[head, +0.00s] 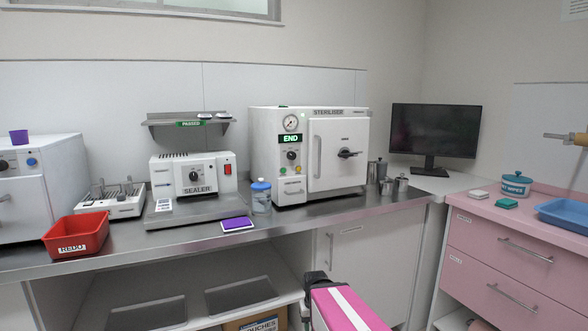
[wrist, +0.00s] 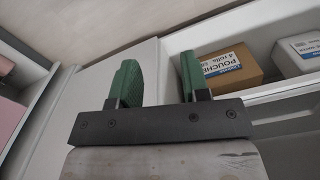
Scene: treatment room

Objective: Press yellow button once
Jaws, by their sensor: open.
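The white steriliser (head: 265,150) stands on the steel counter in the head view, with a gauge, a lit END display (head: 290,139), a dark knob and small buttons on its front. One small button (head: 283,171) on its panel looks green; I cannot make out a yellow button for certain. My gripper (wrist: 158,76) is open and empty in the wrist view, its two green fingers apart. In the head view my arm shows low in the middle, in front of and below the counter edge; the fingertips cannot be made out there. The wrist view does not show the steriliser.
The sealer (head: 180,172), blue-lidded bottle (head: 261,196), purple pad (head: 237,224) and red REDO bin (head: 75,236) are left of the steriliser. Metal canisters (head: 377,171) and a monitor (head: 435,132) are right. A pouches box (wrist: 233,72) sits on the lower shelf.

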